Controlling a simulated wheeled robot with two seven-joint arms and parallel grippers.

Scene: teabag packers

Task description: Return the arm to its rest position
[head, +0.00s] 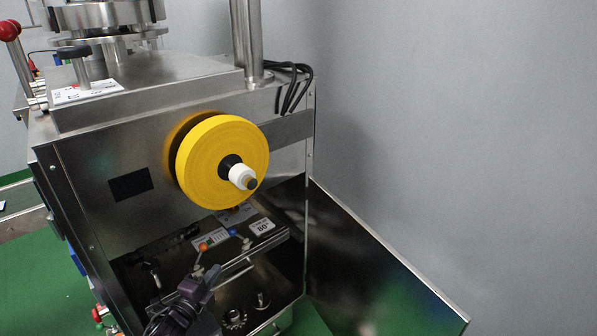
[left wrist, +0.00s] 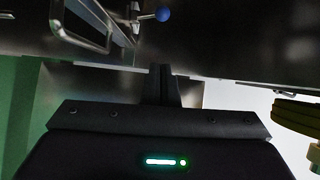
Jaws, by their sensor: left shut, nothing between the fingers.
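My left gripper (head: 207,275) shows at the bottom of the head view, in front of the open lower bay of a steel packing machine (head: 85,180). In the left wrist view its fingers (left wrist: 165,84) are together, with nothing between them. A lever with an orange knob (head: 203,247) stands just above the gripper in the head view, and one with a blue knob (head: 232,232) is to its right. The blue knob also shows in the left wrist view (left wrist: 163,14). Whether the gripper touches a lever cannot be told. My right gripper is not in view.
A large yellow roll (head: 215,165) on a spindle sticks out from the machine's front, above the gripper. An open steel panel (head: 385,265) slants out at the right. A red knob (head: 9,30) is at upper left. Green floor (head: 35,275) is clear at lower left.

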